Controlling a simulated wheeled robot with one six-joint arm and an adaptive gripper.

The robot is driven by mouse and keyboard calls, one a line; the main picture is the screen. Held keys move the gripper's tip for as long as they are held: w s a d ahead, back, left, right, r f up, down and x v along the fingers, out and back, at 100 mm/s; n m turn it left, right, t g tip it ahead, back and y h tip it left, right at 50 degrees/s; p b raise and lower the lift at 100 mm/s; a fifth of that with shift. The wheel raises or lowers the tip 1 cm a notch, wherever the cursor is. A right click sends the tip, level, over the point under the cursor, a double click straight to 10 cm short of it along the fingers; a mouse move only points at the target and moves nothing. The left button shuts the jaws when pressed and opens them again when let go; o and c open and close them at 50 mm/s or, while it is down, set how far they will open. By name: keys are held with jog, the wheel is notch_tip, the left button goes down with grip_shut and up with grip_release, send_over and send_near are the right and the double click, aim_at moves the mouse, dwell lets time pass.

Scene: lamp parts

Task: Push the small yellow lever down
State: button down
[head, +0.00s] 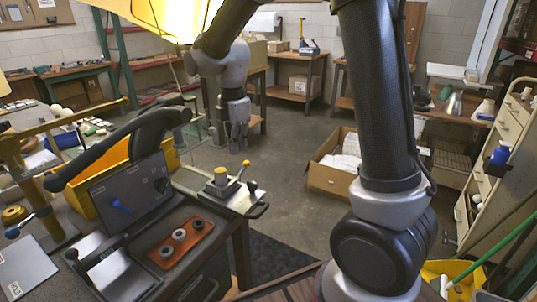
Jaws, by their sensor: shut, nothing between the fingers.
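A small lever with a yellow ball knob (246,163) stands up at a tilt on a light metal plate (238,203), at the near end of the bench in the middle of the picture. A squat yellow round piece (220,175) on a dark block sits just left of it. My gripper (238,149) points down and appears just above the yellow knob in the picture, behind the plate's far edge. Its fingers are together and hold nothing. I cannot tell how far it is from the knob in depth; no contact is visible.
A long black handle (110,145) rises over the panel. An open cardboard box (335,165) is on the floor at right.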

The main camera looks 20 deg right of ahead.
aim_at(247, 165)
jog(key=n, duration=0.2)
jog(key=w+d+r+n, duration=0.1)
jog(key=n, duration=0.1)
jog(key=w+n, duration=0.1)
jog(key=n, duration=0.1)
jog(key=shift+w+d+r+t, duration=0.15)
jog(key=shift+d+t, duration=0.05)
jog(key=shift+t, duration=0.1)
jog(key=f, duration=1)
jog(key=shift+w, duration=0.3)
jog(key=shift+w+d+f+g+y, duration=0.2)
jog(key=shift+d+g+y, duration=0.3)
jog(key=shift+y, duration=0.4)
jog(key=shift+w+d+f+g+y, duration=0.1)
jog(key=shift+w+d+g+y, duration=0.05)
jog(key=shift+w+g+y, duration=0.2)
jog(key=shift+w+d+f, duration=0.4)
jog(key=shift+d+f, duration=0.3)
jog(key=shift+s+a, duration=0.1)
jog(key=shift+a, duration=0.05)
